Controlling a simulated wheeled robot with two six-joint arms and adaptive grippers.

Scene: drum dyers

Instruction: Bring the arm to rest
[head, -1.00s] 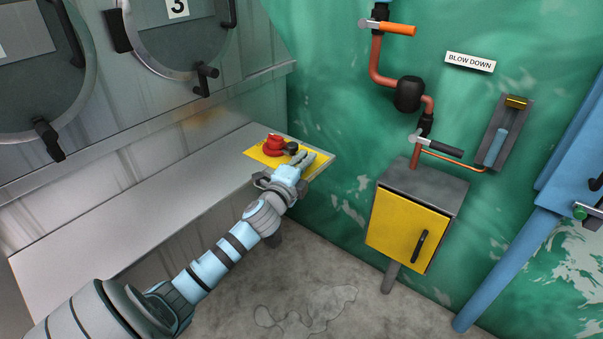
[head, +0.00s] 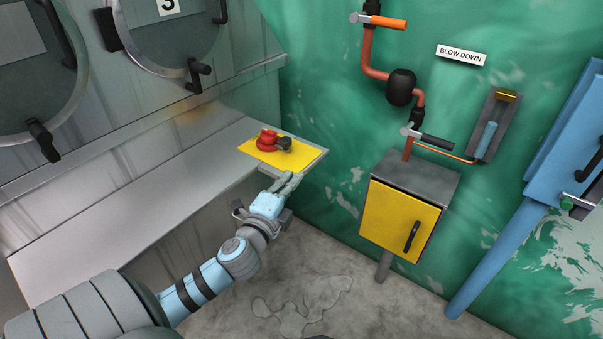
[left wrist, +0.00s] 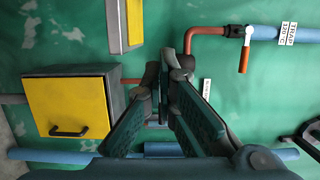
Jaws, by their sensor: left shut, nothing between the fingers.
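My left arm reaches in from the lower left in the head view. Its gripper (head: 288,183) is shut and empty, just off the front edge of the grey ledge (head: 130,205). It is below and apart from the yellow plate (head: 300,152), which carries a red knob (head: 267,140) and a dark knob (head: 284,144). In the left wrist view the fingers (left wrist: 166,70) point toward the green wall with nothing between them. My right gripper is not in view.
A yellow-doored box (head: 400,222) stands on a post right of the arm. Copper pipework (head: 367,50) with an orange-handled valve (head: 388,23) runs up the green wall. A blue cabinet (head: 570,150) is at the right. Round drum doors (head: 165,30) are above the ledge.

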